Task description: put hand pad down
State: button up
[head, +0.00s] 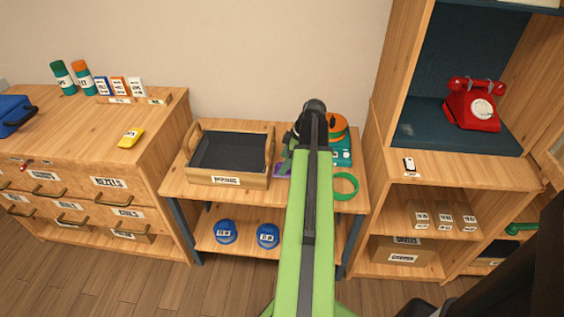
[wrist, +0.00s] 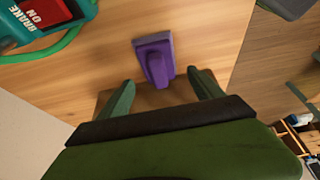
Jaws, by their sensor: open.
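The purple hand pad (wrist: 156,60) lies on the wooden table top (wrist: 110,55) in the wrist view, its raised grip pointing toward my gripper. Nothing is held. I cannot tell whether a finger touches the pad. In the head view my own arm hides most of the pad and my fingertips.
A teal machine (wrist: 38,22) with a red "BRAKE ON" label and green cord stands close by. A dark-lined wooden tray (head: 228,181) stands left on the table. Blue round items (head: 226,232) sit on the lower shelf. A cabinet with a red phone (head: 472,104) stands right.

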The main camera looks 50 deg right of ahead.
jog(key=p+v, duration=0.7)
jog(key=v, duration=0.3)
jog(key=shift+a+p, duration=0.15)
jog(key=shift+p, duration=0.25)
jog(key=shift+o, duration=0.6)
notch_tip(320, 180, up, 4)
jog(key=s+d+p, duration=0.2)
jog(key=s+p, duration=0.1)
jog(key=p, duration=0.1)
jog(key=b+x, duration=1.1)
jog(key=x, duration=0.1)
jog(key=shift+f+b, duration=0.4)
jog(key=shift+w+a+f, duration=0.1)
jog(key=b+x, duration=0.4)
jog(key=x, duration=0.1)
jog(key=shift+w+b, duration=0.2)
jog(key=shift+b, duration=0.2)
jog(key=shift+r, duration=0.2)
jog(key=c, duration=1.6)
jog(key=shift+r+p, duration=0.15)
jog(key=shift+p, duration=0.2)
